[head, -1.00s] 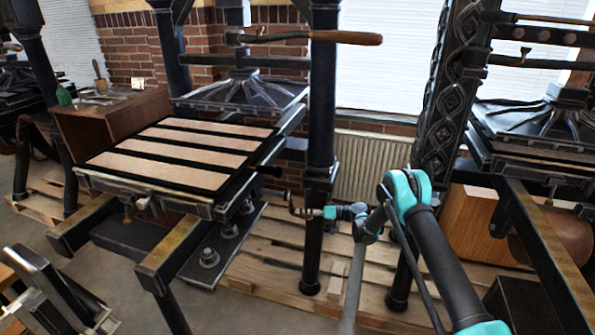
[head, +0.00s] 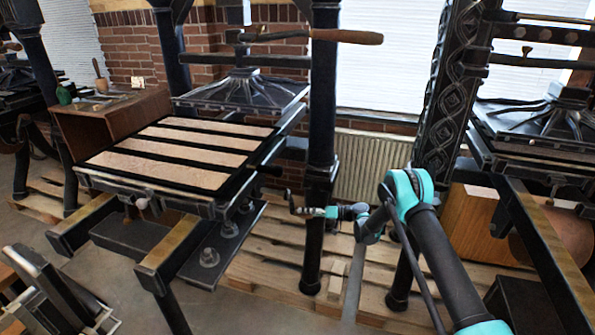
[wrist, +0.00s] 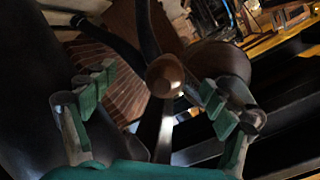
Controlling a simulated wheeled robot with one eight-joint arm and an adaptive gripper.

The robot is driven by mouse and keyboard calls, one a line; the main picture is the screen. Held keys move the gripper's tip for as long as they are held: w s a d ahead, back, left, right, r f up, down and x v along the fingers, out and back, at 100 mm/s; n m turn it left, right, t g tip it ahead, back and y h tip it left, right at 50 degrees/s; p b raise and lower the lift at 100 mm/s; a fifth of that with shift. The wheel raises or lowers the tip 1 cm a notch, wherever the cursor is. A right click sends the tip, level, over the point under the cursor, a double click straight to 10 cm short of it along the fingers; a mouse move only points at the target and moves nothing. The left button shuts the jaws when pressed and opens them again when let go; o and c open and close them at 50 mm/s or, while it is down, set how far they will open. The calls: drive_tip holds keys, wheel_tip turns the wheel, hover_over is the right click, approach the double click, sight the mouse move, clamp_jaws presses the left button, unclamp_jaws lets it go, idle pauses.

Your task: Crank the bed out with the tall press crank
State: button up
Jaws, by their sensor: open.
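The tall press's flat bed (head: 186,171) carries pale strips and lies out to the left of the platen (head: 245,88). The crank (head: 291,203) is a small dark bent arm low on the press, beside the dark column. My gripper (head: 318,212) is at the crank's handle end, reaching in from the right. In the wrist view a round wooden crank knob (wrist: 165,76) appears between the two open green-padded fingers of my gripper (wrist: 155,95), with visible space on both sides. Whether the fingers touch it cannot be told.
A wooden pallet (head: 270,265) lies below. A long wooden-handled bar (head: 345,37) crosses above. Another press (head: 545,150) stands at right, and a wooden cabinet (head: 110,117) at the back left.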

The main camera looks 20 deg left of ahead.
drive_tip(key=v, duration=0.7)
drive_tip(key=shift+d, duration=0.25)
idle(0.6)
drive_tip(key=w+d+r+m+t+h, duration=0.1)
drive_tip(key=d+r+m+t+h, duration=0.15)
drive_tip(key=d+r, duration=0.85)
drive_tip(key=s+d+r+m+t+h, duration=0.1)
drive_tip(key=s+d+r+h, duration=0.15)
drive_tip(key=d+r, duration=0.35)
drive_tip(key=s+d+r+m+t+h, duration=0.1)
drive_tip(key=s+d+r+m+h, duration=0.15)
drive_tip(key=d, duration=0.55)
drive_tip(key=s+d+m+t+h, duration=0.2)
drive_tip(key=s+d+h, duration=0.6)
drive_tip(key=s+d, duration=1.9)
drive_tip(key=s+r+m, duration=0.1)
drive_tip(key=s+m, duration=0.1)
drive_tip(key=s, duration=0.1)
drive_tip(key=shift+s+d, duration=0.25)
drive_tip(key=shift+d, duration=0.05)
